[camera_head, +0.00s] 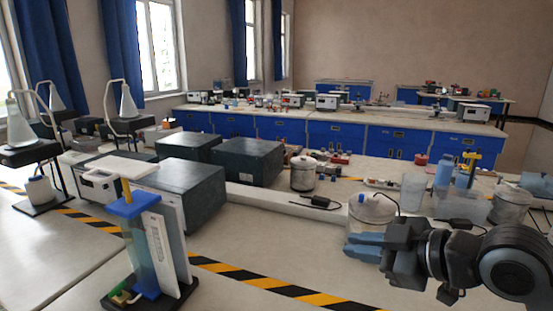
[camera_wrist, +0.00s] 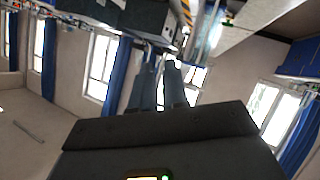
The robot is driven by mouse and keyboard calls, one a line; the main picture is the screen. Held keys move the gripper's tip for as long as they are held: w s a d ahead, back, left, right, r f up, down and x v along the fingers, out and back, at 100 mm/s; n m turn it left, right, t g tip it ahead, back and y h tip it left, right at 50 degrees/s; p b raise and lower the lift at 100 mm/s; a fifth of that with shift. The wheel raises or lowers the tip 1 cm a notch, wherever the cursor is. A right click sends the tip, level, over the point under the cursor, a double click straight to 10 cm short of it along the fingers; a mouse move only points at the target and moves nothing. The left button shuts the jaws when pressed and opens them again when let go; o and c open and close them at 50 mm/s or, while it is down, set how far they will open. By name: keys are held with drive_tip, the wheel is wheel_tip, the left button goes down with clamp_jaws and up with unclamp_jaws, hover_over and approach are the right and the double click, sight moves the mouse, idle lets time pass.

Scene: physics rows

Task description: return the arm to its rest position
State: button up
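My gripper (camera_head: 352,246) is at the lower right of the head view, with the dark arm behind it reaching in from the right edge. Its blue fingers point left, held in front of the bench. In the wrist view the two fingers (camera_wrist: 160,72) stand slightly apart with a narrow gap between them. Nothing shows between them, so the gripper looks empty and a little open.
A glass jar (camera_head: 372,209) with a blue knob stands just behind the fingers. Clear containers (camera_head: 412,192) and a blue bottle (camera_head: 444,172) are behind the arm. Dark instrument boxes (camera_head: 248,160) stand left.

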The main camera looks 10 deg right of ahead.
drive_tip(key=a+r+m+t, duration=0.8)
drive_tip(key=a+r, duration=0.2)
drive_tip(key=r, duration=0.1)
drive_tip(key=s+d+f+m+g+h, duration=0.1)
drive_tip(key=s+f+m+h, duration=0.35)
drive_tip(key=s+f, duration=0.55)
drive_tip(key=s+d+f+m+h, duration=0.2)
drive_tip(key=s+f+m+h, duration=0.25)
drive_tip(key=s+f, duration=0.5)
drive_tip(key=s+d+f+n+g, duration=0.1)
drive_tip(key=s+d+n, duration=0.1)
drive_tip(key=s, duration=0.8)
drive_tip(key=s+d+f+n+g+y+b, duration=0.1)
drive_tip(key=s+d, duration=0.3)
drive_tip(key=s, duration=0.6)
drive_tip(key=shift+s+d+f+n+g+y, duration=0.2)
drive_tip(key=shift+d+f+n+g+y, duration=0.1)
drive_tip(key=shift+n+g, duration=0.4)
